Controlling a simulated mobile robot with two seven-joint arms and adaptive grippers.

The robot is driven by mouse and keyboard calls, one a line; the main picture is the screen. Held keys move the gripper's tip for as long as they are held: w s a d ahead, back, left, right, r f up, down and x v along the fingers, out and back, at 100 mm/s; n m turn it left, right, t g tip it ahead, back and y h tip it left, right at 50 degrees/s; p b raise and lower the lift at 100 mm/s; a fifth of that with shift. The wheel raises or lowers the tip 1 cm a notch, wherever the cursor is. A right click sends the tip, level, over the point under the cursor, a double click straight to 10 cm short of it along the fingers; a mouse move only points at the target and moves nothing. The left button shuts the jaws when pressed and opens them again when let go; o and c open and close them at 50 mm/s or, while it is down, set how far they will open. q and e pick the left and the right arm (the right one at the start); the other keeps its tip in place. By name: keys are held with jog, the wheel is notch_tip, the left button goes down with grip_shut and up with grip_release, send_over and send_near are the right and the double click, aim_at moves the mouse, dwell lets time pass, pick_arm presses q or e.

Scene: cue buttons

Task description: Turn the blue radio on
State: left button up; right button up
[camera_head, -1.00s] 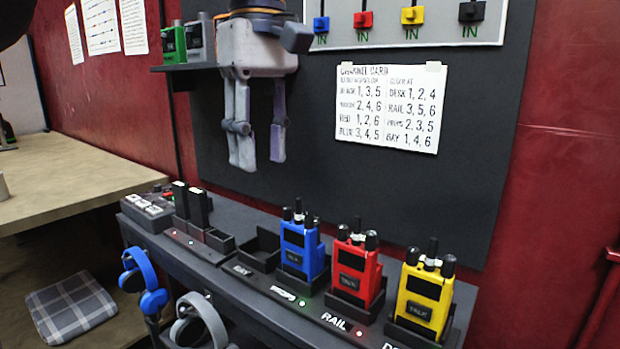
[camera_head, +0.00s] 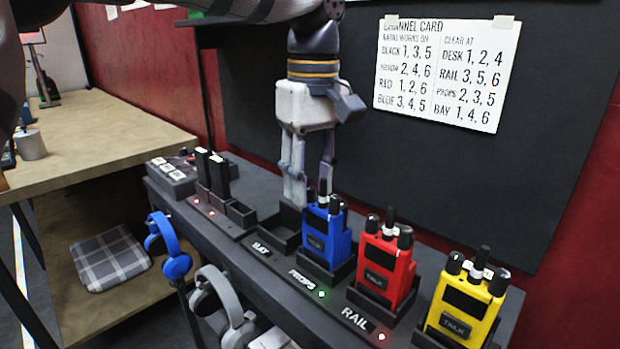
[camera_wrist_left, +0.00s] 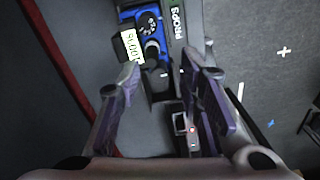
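The blue radio (camera_head: 326,240) stands upright in the dock labelled PROPS, with a green light beside the label. Its top, with a numbered dial and black knobs, shows in the left wrist view (camera_wrist_left: 150,25). My left gripper (camera_head: 312,190) points down just behind and left of the radio, in the head view. Its fingers are apart and empty in the left wrist view (camera_wrist_left: 165,88), with the radio beyond the fingertips. I cannot tell whether a finger touches it. The channel card (camera_head: 445,72) lists BLUE 3, 4, 5 and PROPS 2, 3, 5. My right gripper is out of view.
The red radio (camera_head: 384,265) and yellow radio (camera_head: 465,305) stand in docks to the right. The BAY dock (camera_head: 275,238) is empty. Black battery-like blocks (camera_head: 211,172) stand further left. Blue headphones (camera_head: 168,245) and grey headphones (camera_head: 222,300) hang at the shelf's front.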

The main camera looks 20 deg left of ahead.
aim_at(313, 188)
pick_arm(q)
jog(key=shift+f, duration=0.1)
grip_shut()
jog(key=shift+m, duration=1.6)
grip_release()
notch_tip(313, 188, up, 12)
jog(key=shift+w+d, duration=0.1)
jog(key=shift+d, duration=0.05)
